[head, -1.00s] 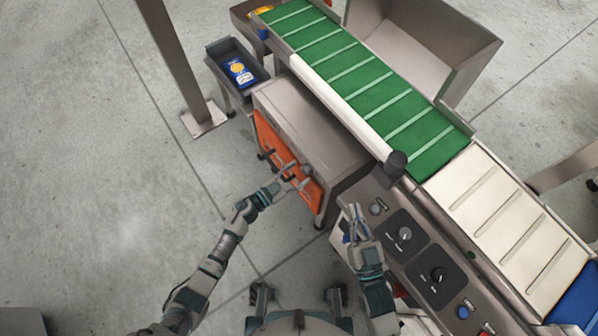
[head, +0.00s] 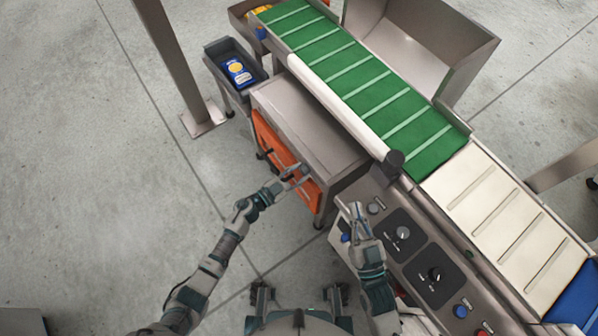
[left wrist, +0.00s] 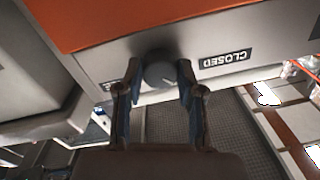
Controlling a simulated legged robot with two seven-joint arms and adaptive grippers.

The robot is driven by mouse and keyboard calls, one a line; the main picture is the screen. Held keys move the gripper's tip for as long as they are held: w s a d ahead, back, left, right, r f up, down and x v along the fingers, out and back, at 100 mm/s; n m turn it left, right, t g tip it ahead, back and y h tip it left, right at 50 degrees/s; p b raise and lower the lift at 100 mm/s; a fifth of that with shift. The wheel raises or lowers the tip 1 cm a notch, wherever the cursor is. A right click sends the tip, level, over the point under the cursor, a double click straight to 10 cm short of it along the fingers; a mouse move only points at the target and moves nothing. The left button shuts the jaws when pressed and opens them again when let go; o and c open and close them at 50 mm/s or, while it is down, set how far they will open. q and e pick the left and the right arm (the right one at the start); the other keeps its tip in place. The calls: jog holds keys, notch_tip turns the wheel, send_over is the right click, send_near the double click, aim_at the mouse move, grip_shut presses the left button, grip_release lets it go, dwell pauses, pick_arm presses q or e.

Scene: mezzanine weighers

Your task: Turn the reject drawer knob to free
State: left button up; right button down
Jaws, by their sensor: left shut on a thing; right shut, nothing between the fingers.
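The reject drawer has an orange front (head: 272,140) on the side of the grey metal cabinet (head: 305,120). In the left wrist view, its round grey knob (left wrist: 160,72) sits on a light grey strip below the orange panel (left wrist: 130,22). A black label (left wrist: 225,60) reading "CLOSED", upside down, is right of the knob. My left gripper (head: 301,173) is at the drawer front, with its fingers on either side of the knob, shut on it; the gripper hides the knob in the head view. My right gripper (head: 356,212) is shut and empty, beside the control panel.
The control panel (head: 412,258) with black dials and coloured buttons lies right of my right gripper. A green conveyor belt (head: 350,70) runs above the cabinet. A grey bin (head: 213,58) holds a blue packet (head: 238,72). A metal post (head: 177,75) stands left; the floor there is clear.

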pick_arm(q)
jog(key=m, duration=0.5)
jog(key=shift+f, duration=0.25)
jog(key=shift+f+m+h+b, duration=0.15)
jog(key=shift+m+b, duration=0.7)
jog(key=shift+m, duration=2.25)
jog(key=shift+r+m+h+b, duration=0.15)
jog(key=shift+m+b, duration=0.7)
jog(key=shift+m, duration=2.25)
pick_arm(e)
jog(key=s+d+r+m+t, duration=0.1)
jog(key=s+r+t, duration=0.4)
jog(key=t, duration=0.1)
jog(key=shift+s+r+m+t, duration=0.2)
jog(key=shift+r+m+t, duration=0.1)
jog(key=shift+r+t, duration=0.1)
pick_arm(q)
jog(key=shift+f, duration=0.15)
jog(key=o, duration=1.1)
jog(key=shift+o, duration=0.2)
pick_arm(e)
jog(key=shift+w+d, duration=0.1)
jog(key=shift+d, duration=0.05)
pick_arm(q)
jog(key=shift+w+r, duration=0.1)
jog(key=shift+r, duration=0.2)
